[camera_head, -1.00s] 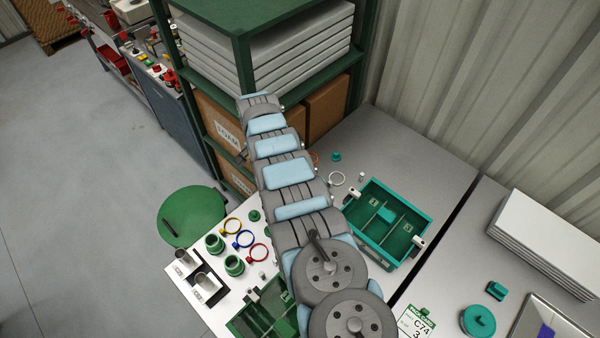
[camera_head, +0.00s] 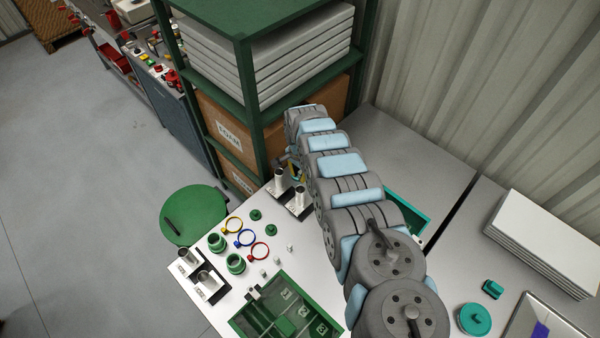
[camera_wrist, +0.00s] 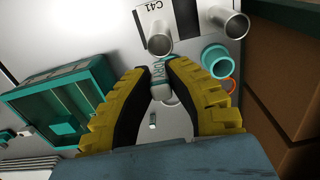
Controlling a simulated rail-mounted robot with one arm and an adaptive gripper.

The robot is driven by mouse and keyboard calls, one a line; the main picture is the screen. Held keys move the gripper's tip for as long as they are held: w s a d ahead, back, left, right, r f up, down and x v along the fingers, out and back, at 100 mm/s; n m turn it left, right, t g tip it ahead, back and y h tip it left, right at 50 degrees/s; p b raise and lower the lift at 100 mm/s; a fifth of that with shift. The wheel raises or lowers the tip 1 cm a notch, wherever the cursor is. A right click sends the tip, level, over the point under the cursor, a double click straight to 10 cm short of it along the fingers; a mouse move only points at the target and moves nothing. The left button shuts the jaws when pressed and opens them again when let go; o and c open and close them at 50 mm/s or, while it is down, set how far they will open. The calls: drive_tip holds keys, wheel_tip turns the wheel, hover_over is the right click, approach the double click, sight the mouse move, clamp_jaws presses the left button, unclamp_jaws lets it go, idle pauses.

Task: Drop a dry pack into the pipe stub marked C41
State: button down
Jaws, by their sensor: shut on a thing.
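In the wrist view my gripper (camera_wrist: 160,72) is shut on a small dry pack (camera_wrist: 160,88), a pale cylinder with a teal band and part of its lettering showing. A metal pipe stub (camera_wrist: 159,40) stands beside the C41 label (camera_wrist: 150,6), just beyond the pack in the picture. The pack is outside the stub; its height over the rim is hard to judge. In the head view two stubs, one at the left (camera_head: 281,183) and one at the right (camera_head: 299,202), stand by my gripper (camera_head: 296,172), which is mostly hidden behind my arm.
A second stub (camera_wrist: 231,23) stands right of the C41 one, near a teal socket (camera_wrist: 218,60). A teal divided box (camera_wrist: 65,98) lies at left. Cardboard boxes on the green shelf (camera_head: 250,85) are close by. Green fittings, coloured rings and a green box (camera_head: 240,326) occupy the near bench.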

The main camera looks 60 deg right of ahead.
sight(300, 187)
drive_tip(key=shift+f+b, duration=1.8)
drive_tip(key=shift+b, duration=0.05)
drive_tip(key=shift+f+b, duration=0.55)
drive_tip(key=shift+f, duration=0.35)
drive_tip(key=shift+a+p, duration=0.15)
drive_tip(key=shift+p, duration=0.55)
drive_tip(key=shift+f+b, duration=1.25)
drive_tip(key=shift+f, duration=0.25)
idle(1.5)
drive_tip(key=c, duration=0.6)
unclamp_jaws()
drive_tip(key=shift+o, duration=0.2)
drive_tip(key=shift+r, duration=0.1)
drive_tip(key=shift+r+p, duration=3.95)
drive_tip(key=shift+p, duration=0.05)
